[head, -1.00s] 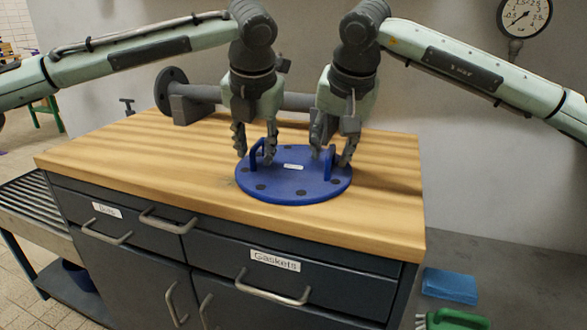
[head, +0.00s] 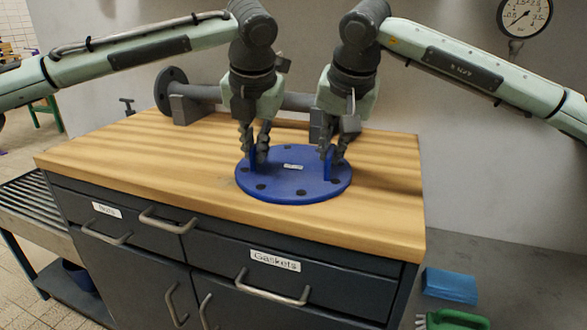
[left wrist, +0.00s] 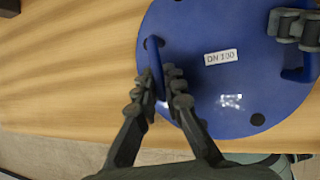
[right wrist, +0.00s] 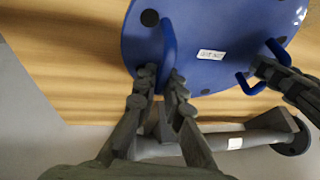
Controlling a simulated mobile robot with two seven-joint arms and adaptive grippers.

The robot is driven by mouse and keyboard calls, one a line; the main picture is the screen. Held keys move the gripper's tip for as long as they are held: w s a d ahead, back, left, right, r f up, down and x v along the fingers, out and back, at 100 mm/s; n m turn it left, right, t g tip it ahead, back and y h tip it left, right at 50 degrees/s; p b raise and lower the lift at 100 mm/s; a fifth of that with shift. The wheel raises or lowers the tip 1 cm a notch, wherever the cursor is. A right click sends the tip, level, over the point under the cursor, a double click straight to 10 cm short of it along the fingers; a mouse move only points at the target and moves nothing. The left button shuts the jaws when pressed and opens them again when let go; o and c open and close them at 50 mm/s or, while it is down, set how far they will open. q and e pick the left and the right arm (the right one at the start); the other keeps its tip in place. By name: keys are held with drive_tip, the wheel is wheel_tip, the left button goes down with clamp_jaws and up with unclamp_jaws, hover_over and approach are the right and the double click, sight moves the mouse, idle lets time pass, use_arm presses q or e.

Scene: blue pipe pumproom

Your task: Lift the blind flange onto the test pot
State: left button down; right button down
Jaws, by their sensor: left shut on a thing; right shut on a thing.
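The blind flange (head: 290,186) is a round blue plate with dark bolt holes, two blue handles and a small white label. It lies flat on the wooden bench top, and its label reads DN 100 in the left wrist view (left wrist: 221,57). My left gripper (head: 256,158) is shut on the flange's left handle (left wrist: 156,68). My right gripper (head: 333,158) is shut on its right handle (right wrist: 168,50). Both grippers point down from above. The test pot is not recognisable in these views.
The wooden bench top (head: 130,160) has free room left of the flange. A grey flanged pipe (head: 205,95) lies behind the grippers. Drawers with handles are below. A roller conveyor (head: 40,215) stands at left. A blue packet (head: 450,285) and a green-handled item (head: 455,319) are low at right.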

use_arm(q)
drive_tip(key=shift+w+r, duration=0.1)
drive_tip(key=shift+r, duration=0.05)
use_arm(e)
drive_tip(key=shift+w+r, duration=0.1)
drive_tip(key=shift+r, duration=0.05)
